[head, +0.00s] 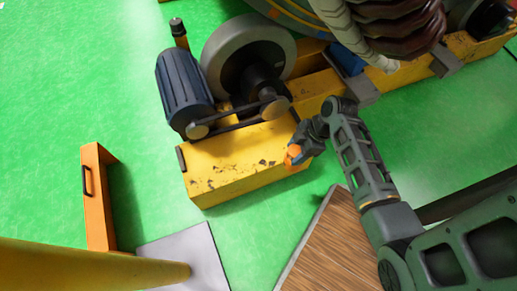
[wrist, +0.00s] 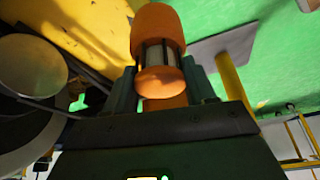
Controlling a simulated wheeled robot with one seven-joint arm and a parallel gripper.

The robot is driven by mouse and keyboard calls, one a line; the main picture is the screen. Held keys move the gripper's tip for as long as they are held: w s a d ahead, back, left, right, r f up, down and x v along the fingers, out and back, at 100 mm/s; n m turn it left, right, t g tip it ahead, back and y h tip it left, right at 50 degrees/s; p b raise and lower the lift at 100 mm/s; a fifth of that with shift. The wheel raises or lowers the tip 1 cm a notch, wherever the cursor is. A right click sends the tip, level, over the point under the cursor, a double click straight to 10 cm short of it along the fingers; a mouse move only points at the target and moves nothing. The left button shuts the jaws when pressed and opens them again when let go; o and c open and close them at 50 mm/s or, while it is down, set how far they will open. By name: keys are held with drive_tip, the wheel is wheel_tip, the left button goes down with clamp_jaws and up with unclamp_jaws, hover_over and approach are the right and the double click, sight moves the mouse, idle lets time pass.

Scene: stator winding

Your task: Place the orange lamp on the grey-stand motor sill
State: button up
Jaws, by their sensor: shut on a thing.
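The orange lamp (head: 293,155) is held in my gripper (head: 299,150) at the right end of a scuffed yellow sill (head: 235,162). In the wrist view the lamp (wrist: 158,20) has an orange cap and base with a pale, barred middle, and sits between the two fingers of my gripper (wrist: 160,88). The fingers are shut on its lower part. The sill carries a blue-grey ribbed motor (head: 185,92) and a large grey wheel (head: 222,50) joined by a belt. I cannot tell whether the lamp touches the sill. No grey stand is clear on this sill.
A yellow post (head: 90,262) stands on a grey floor plate (head: 195,245) at lower left. An orange bracket (head: 98,205) stands at left. A wooden top (head: 335,240) lies near my arm. A large wound machine (head: 400,25) fills the upper right. Green floor is free at left.

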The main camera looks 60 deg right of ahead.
drive_tip(key=shift+w+d+f+b, duration=0.7)
drive_tip(key=shift+w+f+b, duration=0.25)
drive_tip(key=shift+w+f, duration=0.8)
drive_tip(key=shift+w+d+f+b, duration=0.7)
drive_tip(key=shift+w+f+b, duration=0.3)
drive_tip(key=shift+w+f, duration=0.7)
drive_tip(key=shift+w+d+f+b, duration=0.7)
drive_tip(key=shift+w+f+b, duration=0.25)
drive_tip(key=shift+w+f, duration=0.75)
drive_tip(key=o, duration=1.7)
drive_tip(key=shift+s+f, duration=0.1)
drive_tip(key=shift+s, duration=0.05)
drive_tip(key=shift+c, duration=0.2)
